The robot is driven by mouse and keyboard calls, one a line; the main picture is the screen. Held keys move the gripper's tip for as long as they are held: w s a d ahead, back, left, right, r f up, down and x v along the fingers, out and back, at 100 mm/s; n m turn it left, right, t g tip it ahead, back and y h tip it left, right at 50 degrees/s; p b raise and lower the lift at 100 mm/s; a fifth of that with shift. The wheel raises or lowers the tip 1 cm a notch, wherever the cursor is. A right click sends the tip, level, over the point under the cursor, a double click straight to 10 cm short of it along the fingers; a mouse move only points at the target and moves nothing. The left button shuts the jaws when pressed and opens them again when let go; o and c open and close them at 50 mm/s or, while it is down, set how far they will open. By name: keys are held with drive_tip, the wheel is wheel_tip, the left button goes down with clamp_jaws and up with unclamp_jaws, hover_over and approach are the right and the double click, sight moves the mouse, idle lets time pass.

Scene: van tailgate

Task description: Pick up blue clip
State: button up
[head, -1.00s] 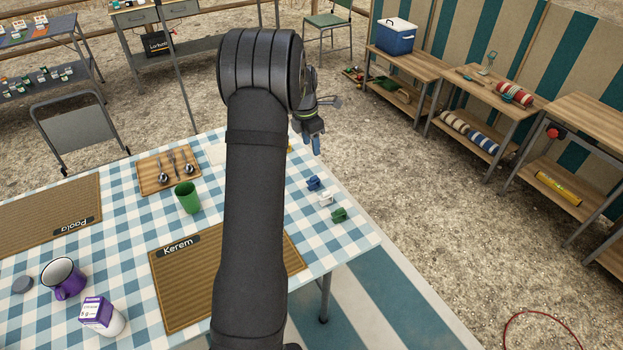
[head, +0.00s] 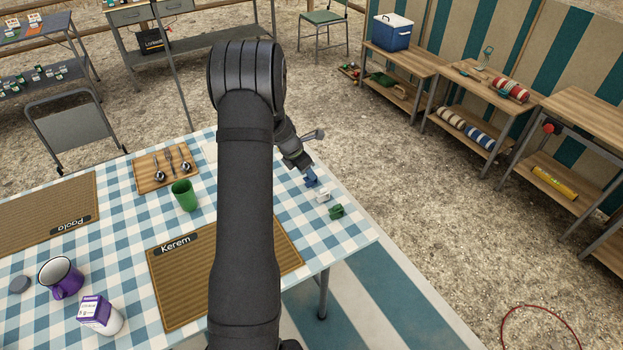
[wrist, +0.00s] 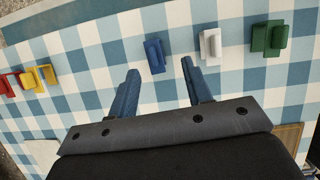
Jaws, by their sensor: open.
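The blue clip (wrist: 154,55) lies on the checked tablecloth in the wrist view, just beyond my open fingertips and between their lines. My gripper (wrist: 160,72) is open and empty, with its two blue fingers apart. In the head view the blue clip (head: 311,181) is near the table's right edge. There my gripper (head: 308,172) is low, close beside the clip, and partly overlaps it in the picture. I cannot tell whether they touch.
A white clip (wrist: 210,46) and a green clip (wrist: 269,39) lie to the right of the blue clip. Yellow (wrist: 46,74) and red clips (wrist: 7,84) lie at the left. The green cup (head: 185,195) and cutlery board (head: 152,172) stand left of my arm.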

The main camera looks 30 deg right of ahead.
drive_tip(key=shift+w+d+x, duration=0.15)
drive_tip(key=shift+w+x, duration=0.05)
drive_tip(key=shift+x, duration=1.3)
drive_tip(key=shift+w+d+x, duration=0.15)
drive_tip(key=shift+w+x, duration=0.05)
drive_tip(key=shift+x, duration=1.3)
drive_tip(key=shift+r, duration=0.15)
clamp_jaws()
drive_tip(key=shift+r, duration=0.1)
